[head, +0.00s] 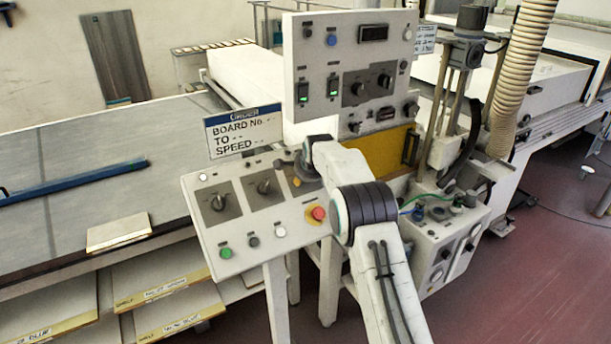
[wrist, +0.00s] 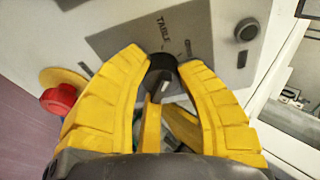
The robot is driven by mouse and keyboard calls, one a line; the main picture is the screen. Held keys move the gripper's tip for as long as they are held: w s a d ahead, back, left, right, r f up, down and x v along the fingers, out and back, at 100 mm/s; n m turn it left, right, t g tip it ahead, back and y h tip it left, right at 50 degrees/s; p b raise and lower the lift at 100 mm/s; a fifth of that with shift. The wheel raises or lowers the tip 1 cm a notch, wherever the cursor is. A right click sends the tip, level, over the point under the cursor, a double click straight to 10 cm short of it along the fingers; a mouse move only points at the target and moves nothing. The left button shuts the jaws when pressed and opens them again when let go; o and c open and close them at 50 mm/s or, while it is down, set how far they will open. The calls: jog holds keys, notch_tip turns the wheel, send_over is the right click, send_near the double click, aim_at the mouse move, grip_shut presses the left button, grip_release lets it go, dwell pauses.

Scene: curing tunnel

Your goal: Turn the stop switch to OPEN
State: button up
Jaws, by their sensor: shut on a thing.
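My gripper (wrist: 162,82) has its yellow fingers closed around a black switch knob (wrist: 162,64) on a grey plate of the control desk. The plate (wrist: 205,30) carries the word TABLE and a second, blurred word to its right that I cannot read surely. The fingers cover most of the knob, so I cannot tell which way it points. In the head view my gripper (head: 297,176) is at the desk's upper right, mostly hidden by my own arm. Two other black rotary switches (head: 217,203) (head: 264,187) stand to its left on grey plates.
A red mushroom button (head: 319,213) on a yellow disc sits close to my gripper, also in the wrist view (wrist: 58,98). A dark round button (wrist: 246,30) is beyond the plate. A green button (head: 225,253) is at the desk's front. An upright switch panel (head: 345,75) rises behind.

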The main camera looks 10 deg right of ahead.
jog(key=shift+a+r, duration=0.1)
jog(key=shift+a, duration=0.1)
jog(key=o, duration=0.9)
jog(key=shift+a, duration=0.15)
jog(key=shift+o, duration=1.4)
jog(key=v, duration=1.1)
jog(key=shift+s+r, duration=0.25)
jog(key=shift+s, duration=0.05)
jog(key=shift+d, duration=0.2)
